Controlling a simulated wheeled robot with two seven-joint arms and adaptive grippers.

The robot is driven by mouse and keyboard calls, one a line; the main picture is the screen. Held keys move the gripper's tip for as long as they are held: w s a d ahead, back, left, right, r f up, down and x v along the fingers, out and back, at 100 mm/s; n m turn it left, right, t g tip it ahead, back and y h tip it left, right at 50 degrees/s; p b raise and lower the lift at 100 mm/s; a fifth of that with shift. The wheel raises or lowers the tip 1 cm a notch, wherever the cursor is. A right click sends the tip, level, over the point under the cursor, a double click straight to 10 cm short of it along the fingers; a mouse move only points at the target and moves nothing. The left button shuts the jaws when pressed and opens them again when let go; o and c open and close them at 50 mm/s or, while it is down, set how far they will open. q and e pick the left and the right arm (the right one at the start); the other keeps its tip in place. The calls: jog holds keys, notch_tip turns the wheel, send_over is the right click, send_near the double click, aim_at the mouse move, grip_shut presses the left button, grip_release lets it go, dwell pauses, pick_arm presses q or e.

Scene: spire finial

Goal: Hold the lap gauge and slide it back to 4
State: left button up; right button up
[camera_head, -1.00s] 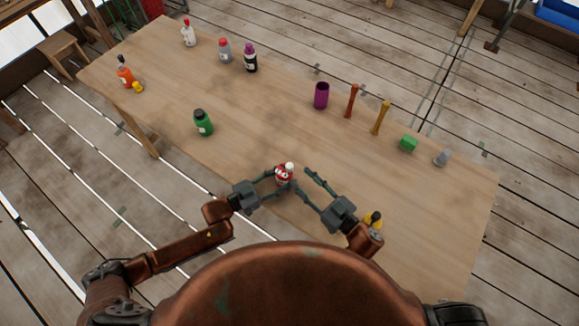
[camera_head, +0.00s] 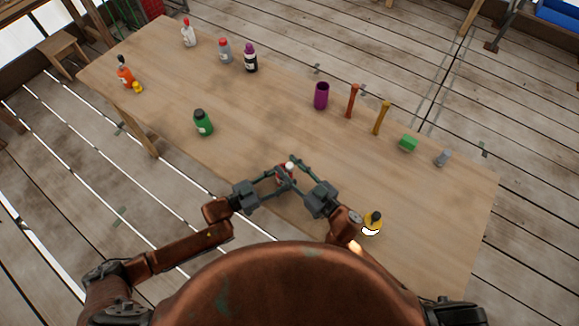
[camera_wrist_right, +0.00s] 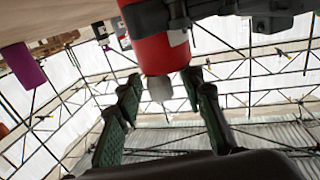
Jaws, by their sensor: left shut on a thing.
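A small red cylinder with a white tip (camera_head: 287,167) is above the near edge of the table, mostly covered by my grippers; nothing else in view looks like a lap gauge, and no scale or numbers are readable. My left gripper (camera_head: 279,178) is shut on the red cylinder. My right gripper (camera_head: 292,171) is open, its fingers around the cylinder's upper end. In the right wrist view the red body (camera_wrist_right: 160,48) and its pale tip (camera_wrist_right: 159,88) show between the right gripper's green-padded fingers (camera_wrist_right: 163,103), with gaps on both sides.
A purple cup (camera_head: 321,96), two upright pegs, a green block (camera_head: 408,142) and a grey piece (camera_head: 442,157) are at the right. Several bottles stand at the far left. A yellow item (camera_head: 373,221) is near my right wrist.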

aim_at(281, 165)
grip_shut()
dwell(0.5)
jog(key=w+a, duration=0.2)
jog(key=a, duration=0.1)
pick_arm(q)
jog(key=shift+d, duration=0.1)
pick_arm(e)
jog(key=shift+c, duration=2.1)
grip_release()
jog(key=shift+s, duration=0.1)
jog(key=o, duration=0.5)
jog(key=shift+d, duration=0.1)
jog(key=v, duration=1.2)
